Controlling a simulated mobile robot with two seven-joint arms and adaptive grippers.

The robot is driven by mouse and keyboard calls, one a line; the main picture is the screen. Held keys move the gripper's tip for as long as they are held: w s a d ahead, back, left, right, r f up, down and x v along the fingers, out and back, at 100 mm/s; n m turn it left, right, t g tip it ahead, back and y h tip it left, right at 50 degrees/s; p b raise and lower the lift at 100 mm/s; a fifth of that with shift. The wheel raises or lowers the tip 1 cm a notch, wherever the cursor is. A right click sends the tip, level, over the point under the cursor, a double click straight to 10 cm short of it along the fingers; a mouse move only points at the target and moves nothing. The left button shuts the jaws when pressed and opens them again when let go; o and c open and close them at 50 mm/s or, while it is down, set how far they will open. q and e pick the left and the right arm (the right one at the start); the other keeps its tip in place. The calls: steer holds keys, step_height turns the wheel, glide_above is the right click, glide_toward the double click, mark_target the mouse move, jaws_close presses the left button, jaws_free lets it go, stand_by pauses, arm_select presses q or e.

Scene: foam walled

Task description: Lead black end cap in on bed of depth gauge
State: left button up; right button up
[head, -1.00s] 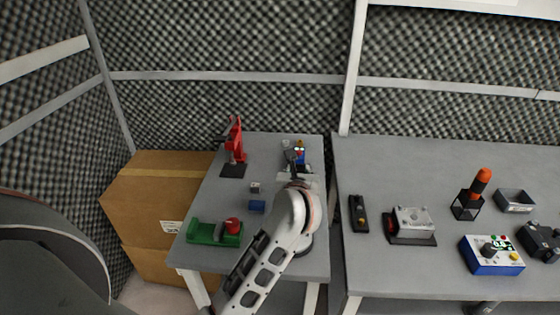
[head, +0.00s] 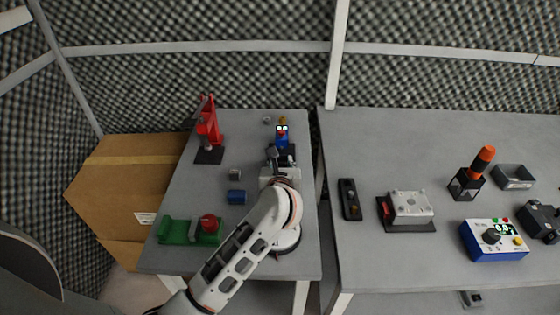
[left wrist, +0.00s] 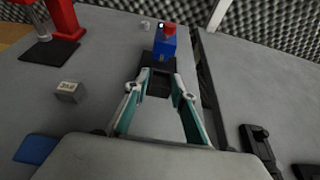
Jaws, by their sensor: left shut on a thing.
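The depth gauge (head: 282,135) is a small blue upright body with a red top and a display face, at the back of the left table. It also shows ahead of the fingers in the left wrist view (left wrist: 165,45). Its black bed (head: 288,158) lies in front of the body. My left gripper (left wrist: 163,75) is at the near side of the bed, its teal-lined fingers closed on a small dark piece, the black end cap (left wrist: 158,86). I cannot tell whether the cap touches the bed. My right gripper is not in view.
A red press (head: 208,130), a small grey block (head: 235,174), a blue block (head: 237,197) and a green fixture (head: 180,231) stand left of my arm. A gap separates the right table, which holds a narrow black holder (head: 350,199) and a grey metal fixture (head: 410,207).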

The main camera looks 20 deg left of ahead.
arm_select(q)
steer(key=shift+w+a+f+b, duration=0.15)
steer(key=shift+w+f+b, duration=0.35)
steer(key=shift+f+b, duration=0.25)
steer(key=shift+w+a+f+b, duration=0.15)
steer(key=shift+w+f+b, duration=0.35)
steer(key=shift+f+b, duration=0.2)
steer(key=shift+w+a+b, duration=0.25)
steer(key=shift+w, duration=0.55)
steer(key=shift+w+a+b, duration=0.2)
steer(key=shift+w+b, duration=0.05)
steer(key=shift+w, duration=0.55)
steer(key=shift+w+a+b, duration=0.25)
steer(key=shift+w, duration=0.55)
steer(key=o, duration=1.1)
steer(key=v, duration=1.2)
steer(key=shift+r, duration=0.1)
steer(key=shift+r, duration=0.15)
